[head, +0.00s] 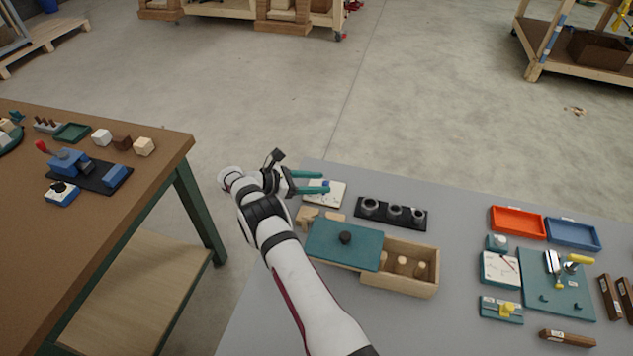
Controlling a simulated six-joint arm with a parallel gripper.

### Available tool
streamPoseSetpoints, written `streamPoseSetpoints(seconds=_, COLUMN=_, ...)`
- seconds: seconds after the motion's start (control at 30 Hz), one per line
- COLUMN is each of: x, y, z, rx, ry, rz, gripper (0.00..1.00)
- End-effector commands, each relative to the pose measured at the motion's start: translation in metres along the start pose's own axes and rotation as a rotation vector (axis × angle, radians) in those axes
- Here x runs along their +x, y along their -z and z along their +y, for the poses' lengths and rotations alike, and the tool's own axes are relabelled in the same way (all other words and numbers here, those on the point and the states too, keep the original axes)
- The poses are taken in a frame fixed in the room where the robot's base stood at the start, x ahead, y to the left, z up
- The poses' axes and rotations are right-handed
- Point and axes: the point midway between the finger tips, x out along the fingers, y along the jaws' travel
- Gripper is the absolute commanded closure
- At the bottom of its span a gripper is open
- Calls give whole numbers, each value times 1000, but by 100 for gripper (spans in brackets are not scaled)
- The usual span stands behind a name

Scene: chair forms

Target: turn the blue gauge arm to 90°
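A white square plate (338,197) lies at the far left corner of the grey table. A small blue piece (326,183), which looks like the blue gauge arm, shows on it by my fingertips. Its angle and any scale marks are too small to read. My gripper (325,181) reaches over the plate from the left, its two teal fingers apart. The blue piece shows near the gap between the fingertips; I cannot tell whether they touch it. The fingers hide part of the plate.
A black block with several rings (391,213) stands right of the plate. A wooden box with a teal lid (335,246) is nearer. A white dial with a red needle (500,268), trays and a teal board (575,300) fill the right. A brown table (90,240) stands left.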

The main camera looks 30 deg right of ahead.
Motion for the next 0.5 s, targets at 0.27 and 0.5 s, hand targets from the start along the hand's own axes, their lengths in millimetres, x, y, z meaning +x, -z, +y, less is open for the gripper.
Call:
streamPoseSetpoints(seconds=0.27, x=-13, y=0, z=1, rx=0, ry=-3, rz=0, gripper=46)
streamPoseSetpoints(seconds=0.5, x=-79, y=1, z=1, rx=2, ry=-5, rz=1, gripper=46)
